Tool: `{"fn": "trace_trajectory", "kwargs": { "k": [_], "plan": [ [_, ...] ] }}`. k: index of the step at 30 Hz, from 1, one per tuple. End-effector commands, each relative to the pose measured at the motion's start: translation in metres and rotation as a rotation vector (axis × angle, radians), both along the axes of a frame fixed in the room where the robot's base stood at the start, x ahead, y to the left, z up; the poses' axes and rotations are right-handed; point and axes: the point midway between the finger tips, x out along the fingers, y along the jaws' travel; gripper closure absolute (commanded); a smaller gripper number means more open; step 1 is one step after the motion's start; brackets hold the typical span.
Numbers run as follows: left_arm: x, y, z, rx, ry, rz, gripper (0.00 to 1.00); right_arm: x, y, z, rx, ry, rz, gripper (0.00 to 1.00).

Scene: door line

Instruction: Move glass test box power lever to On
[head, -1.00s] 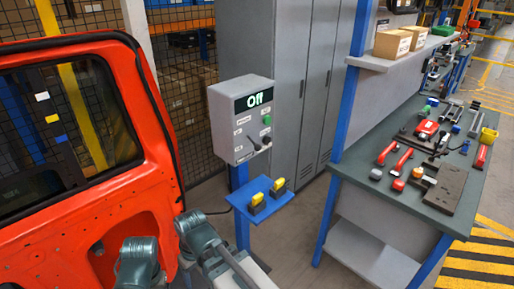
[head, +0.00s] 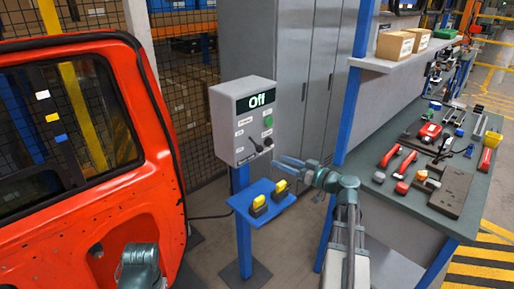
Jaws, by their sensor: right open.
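The grey glass test box (head: 226,122) stands on a blue post left of the middle, its display (head: 262,99) reading "Off". A small dark lever (head: 256,146) sticks out low on its front, beside a round dark knob (head: 268,142). A green button (head: 268,121) is above them. My right gripper (head: 283,163) is open and empty, pointing left, just right of and a little below the lever, apart from it in the picture. Part of my left arm shows at the bottom left; its fingers are not visible.
A blue shelf (head: 243,203) with two yellow-and-black devices (head: 259,206) sits below the box. A red car door (head: 150,185) fills the left. A workbench (head: 392,206) with tools is at right, grey cabinets (head: 290,60) behind.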

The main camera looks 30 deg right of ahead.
Motion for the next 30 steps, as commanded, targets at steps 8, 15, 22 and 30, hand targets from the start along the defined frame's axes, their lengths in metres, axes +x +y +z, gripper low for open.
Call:
{"fn": "trace_trajectory", "kwargs": {
  "k": [8, 15, 22, 30],
  "plan": [
    [0.0, 0.0, 0.0, 0.0, 0.0, 0.0, 0.24, -0.002, -0.014, 0.007, -0.003, -0.035, -0.029, 0.39],
    [0.0, 0.0, 0.0, 0.0, 0.0, 0.0, 0.24, 0.029, -0.002, 0.006, -0.002, -0.033, -0.026, 0.39],
    [0.0, 0.0, 0.0, 0.0, 0.0, 0.0, 0.24, 0.074, 0.015, 0.006, -0.002, -0.033, -0.025, 0.39],
    [0.0, 0.0, 0.0, 0.0, 0.0, 0.0, 0.24, 0.112, 0.03, 0.006, -0.002, -0.033, -0.026, 0.39]
  ]
}}
